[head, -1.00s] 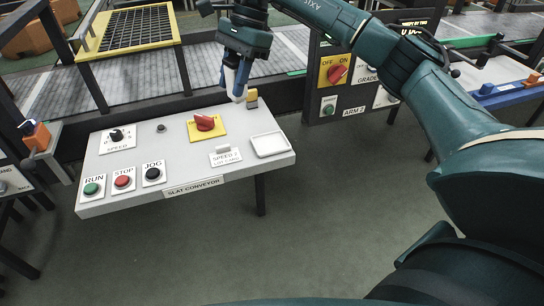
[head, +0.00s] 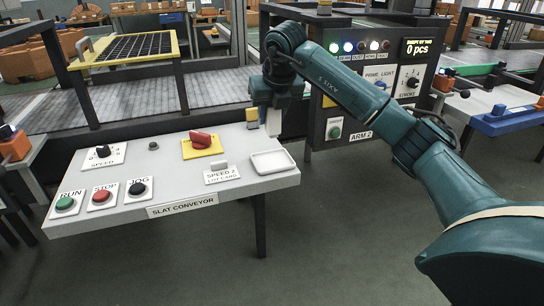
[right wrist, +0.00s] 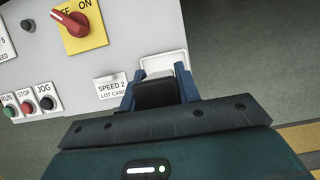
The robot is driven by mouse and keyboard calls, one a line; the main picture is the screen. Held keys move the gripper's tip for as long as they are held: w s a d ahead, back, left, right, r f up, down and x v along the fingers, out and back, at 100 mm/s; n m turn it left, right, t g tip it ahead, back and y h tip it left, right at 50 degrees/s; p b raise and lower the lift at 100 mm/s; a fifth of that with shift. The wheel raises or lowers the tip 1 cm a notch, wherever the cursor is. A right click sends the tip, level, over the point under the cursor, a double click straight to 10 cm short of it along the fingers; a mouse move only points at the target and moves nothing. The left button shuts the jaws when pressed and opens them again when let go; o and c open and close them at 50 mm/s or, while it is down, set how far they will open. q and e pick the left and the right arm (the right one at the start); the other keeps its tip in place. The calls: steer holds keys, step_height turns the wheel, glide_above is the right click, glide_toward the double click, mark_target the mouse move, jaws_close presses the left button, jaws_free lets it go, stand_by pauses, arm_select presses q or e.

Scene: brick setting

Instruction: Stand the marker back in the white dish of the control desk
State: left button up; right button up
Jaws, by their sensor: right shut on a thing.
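The control desk (head: 112,216) has a shallow white dish (head: 272,162) at its right end, with nothing seen in it in the head view. My right gripper (head: 271,122) points down just behind the dish in that view, shut on the pale marker (head: 273,124), whose upper part the fingers hide. In the right wrist view the blue fingers of my right gripper (right wrist: 158,92) reach over the near part of the dish (right wrist: 171,60). A dark shape fills the gap between them, with a pale part beyond. My left gripper is not in view.
The desk also bears a red knob on a yellow plate (head: 201,143), a SPEED 2 lot card (head: 222,175) left of the dish, and several buttons. A yellow piece (head: 252,115) stands at the back edge. The ARM 2 panel (head: 362,135) rises behind on the right.

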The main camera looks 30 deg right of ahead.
step_height(320, 180, down, 8)
steer(key=shift+r+b, duration=0.25)
steer(key=shift+b, duration=0.15)
steer(key=shift+f, duration=0.15)
steer(key=o, duration=0.8)
